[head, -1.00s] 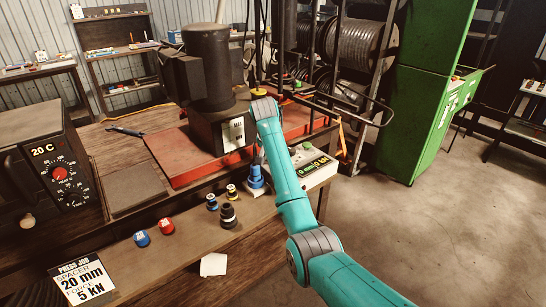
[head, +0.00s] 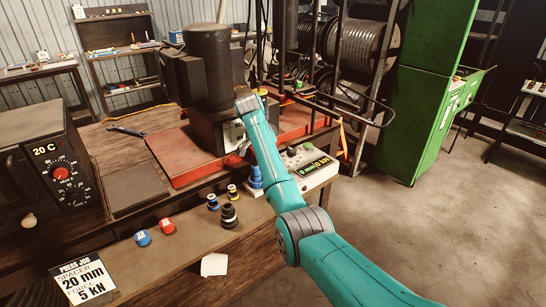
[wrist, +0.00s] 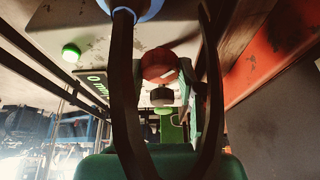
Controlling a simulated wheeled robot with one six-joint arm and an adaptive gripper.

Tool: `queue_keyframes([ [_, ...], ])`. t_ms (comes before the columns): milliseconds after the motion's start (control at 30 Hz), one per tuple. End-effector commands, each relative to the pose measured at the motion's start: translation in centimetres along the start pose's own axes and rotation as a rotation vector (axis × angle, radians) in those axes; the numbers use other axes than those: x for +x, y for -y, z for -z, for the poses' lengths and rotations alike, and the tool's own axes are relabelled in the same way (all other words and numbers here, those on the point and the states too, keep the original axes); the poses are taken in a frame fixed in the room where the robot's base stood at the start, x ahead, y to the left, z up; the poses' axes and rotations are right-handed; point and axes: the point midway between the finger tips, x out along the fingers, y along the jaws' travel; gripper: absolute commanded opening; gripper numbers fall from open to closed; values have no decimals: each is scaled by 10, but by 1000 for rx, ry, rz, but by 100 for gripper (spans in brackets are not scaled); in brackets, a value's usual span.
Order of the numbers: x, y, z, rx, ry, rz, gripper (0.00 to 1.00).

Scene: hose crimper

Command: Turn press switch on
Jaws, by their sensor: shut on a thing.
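The press control box (head: 318,172) stands at the bench's right edge, with a lit green "0 mm 0 kN" display (head: 314,166), a green button (head: 308,146) and a dark knob (head: 291,151). In the wrist view, my gripper (wrist: 163,14) has its two dark fingers on either side of a rounded red knob (wrist: 158,65), which it appears shut on. The dark knob (wrist: 162,95) and the green button (wrist: 71,52) show there too. In the head view my arm hides most of the gripper and the red knob.
A blue stacked piece (head: 256,177) stands close by the box and shows at the wrist view's top edge (wrist: 140,8). The red press bed (head: 190,160) and the dark press (head: 211,75) are behind. Several small dies, a blue cap (head: 143,238) and a red cap (head: 167,226) sit in front.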

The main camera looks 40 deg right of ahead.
Motion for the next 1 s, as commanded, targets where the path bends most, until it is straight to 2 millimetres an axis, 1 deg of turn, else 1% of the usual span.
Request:
queue_keyframes([
  [433,0,0,-1,9,1,-3,4],
  [467,0,0,-1,9,1,-3,41],
  [500,0,0,-1,9,1,-3,51],
  [533,0,0,-1,9,1,-3,58],
  [567,0,0,-1,9,1,-3,63],
  [867,-1,0,0,9,0,-3,63],
  [1000,-12,1,0,9,0,-2,63],
])
